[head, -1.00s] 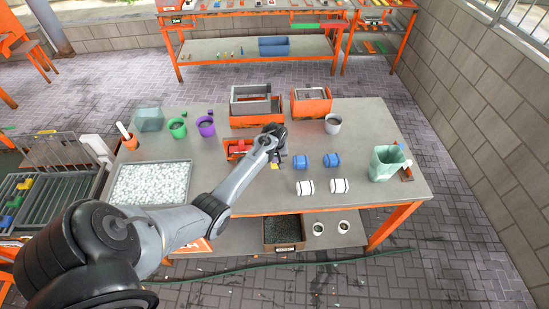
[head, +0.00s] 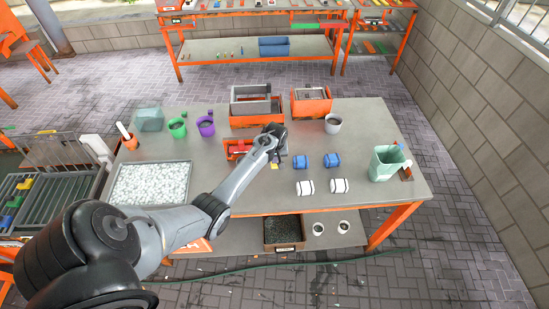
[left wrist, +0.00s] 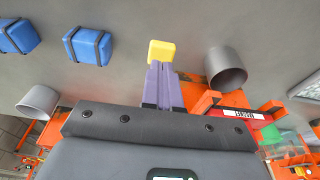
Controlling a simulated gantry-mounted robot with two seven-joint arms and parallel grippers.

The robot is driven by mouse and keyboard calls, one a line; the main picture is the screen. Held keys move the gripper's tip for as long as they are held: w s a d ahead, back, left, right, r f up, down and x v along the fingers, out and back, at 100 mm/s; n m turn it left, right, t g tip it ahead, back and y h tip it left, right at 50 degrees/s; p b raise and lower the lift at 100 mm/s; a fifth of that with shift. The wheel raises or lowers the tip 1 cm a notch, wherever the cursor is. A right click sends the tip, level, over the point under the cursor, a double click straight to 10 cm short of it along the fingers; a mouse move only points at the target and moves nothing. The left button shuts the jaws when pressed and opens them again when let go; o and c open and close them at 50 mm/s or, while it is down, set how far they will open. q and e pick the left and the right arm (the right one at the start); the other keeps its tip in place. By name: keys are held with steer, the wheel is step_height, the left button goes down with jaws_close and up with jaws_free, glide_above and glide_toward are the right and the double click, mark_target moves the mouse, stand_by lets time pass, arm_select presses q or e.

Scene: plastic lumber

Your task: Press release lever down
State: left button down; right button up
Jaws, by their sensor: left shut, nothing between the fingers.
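The orange fixture (head: 238,148) with a red part stands on the workbench, left of my left gripper (head: 279,160). In the left wrist view the fixture's orange body (left wrist: 262,115) shows below and right of a grey cylinder (left wrist: 226,72). The fingers are together and hold nothing. I cannot tell whether they touch the yellow block. My gripper body hides part of the fixture.
Orange bins (head: 312,103) stand behind. A tray of white pellets (head: 150,184) is at left, a pale green pitcher (head: 386,164) at right. The bench's front middle (head: 262,197) is clear.

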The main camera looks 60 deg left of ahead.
stand_by(0.4)
arm_select(q)
steer(key=shift+f, duration=0.2)
steer(key=shift+f+b, duration=1.3)
steer(key=shift+f, duration=0.8)
steer(key=shift+r, duration=0.1)
step_height(320, 180, up, 7)
steer(key=p, duration=0.7)
steer(key=shift+p, duration=0.3)
steer(key=shift+s+f, duration=0.1)
steer(key=shift+f, duration=0.1)
